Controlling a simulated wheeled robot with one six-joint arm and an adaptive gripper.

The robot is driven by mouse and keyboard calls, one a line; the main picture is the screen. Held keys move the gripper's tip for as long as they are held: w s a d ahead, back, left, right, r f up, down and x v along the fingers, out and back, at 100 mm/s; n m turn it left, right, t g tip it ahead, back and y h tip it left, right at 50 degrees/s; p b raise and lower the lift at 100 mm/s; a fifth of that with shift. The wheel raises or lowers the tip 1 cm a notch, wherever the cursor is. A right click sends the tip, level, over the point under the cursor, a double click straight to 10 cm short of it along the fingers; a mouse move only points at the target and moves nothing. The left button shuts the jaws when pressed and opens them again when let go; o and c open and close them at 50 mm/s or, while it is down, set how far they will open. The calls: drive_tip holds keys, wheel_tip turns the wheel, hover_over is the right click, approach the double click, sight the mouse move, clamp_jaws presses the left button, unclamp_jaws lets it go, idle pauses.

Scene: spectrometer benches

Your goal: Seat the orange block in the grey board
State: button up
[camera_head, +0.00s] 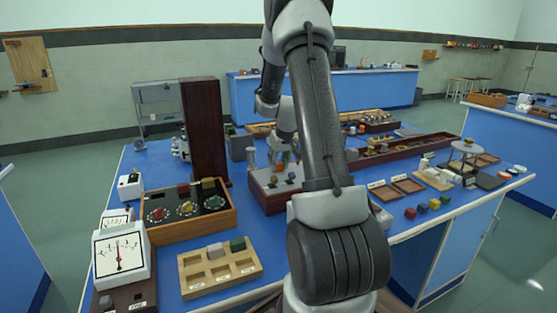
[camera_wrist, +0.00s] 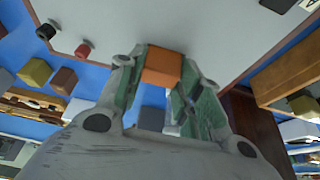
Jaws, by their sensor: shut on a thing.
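The orange block (camera_wrist: 162,66) is held between the green-grey fingers of my gripper (camera_wrist: 160,78) in the wrist view. A broad pale grey surface (camera_wrist: 190,25), which looks like the grey board, lies beyond the block. I cannot tell whether the block touches it. A blue-grey patch (camera_wrist: 152,118) shows between the fingers; I cannot tell what it is. In the head view, my arm reaches over the middle of the bench, above a dark red box (camera_head: 268,201) with knobs on top. The fingers and block are small and partly hidden there.
A black knob (camera_wrist: 45,31) and a red knob (camera_wrist: 83,49) stand near the pale surface's edge. A wooden tray (camera_head: 191,289) with grey and green blocks, a white meter (camera_head: 105,265) and a tall dark panel (camera_head: 205,130) are left. Several small coloured blocks (camera_head: 422,209) sit right.

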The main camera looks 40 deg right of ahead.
drive_tip(key=o, duration=1)
drive_tip(key=shift+o, duration=0.2)
drive_tip(key=v, duration=1.2)
drive_tip(key=shift+s, duration=0.1)
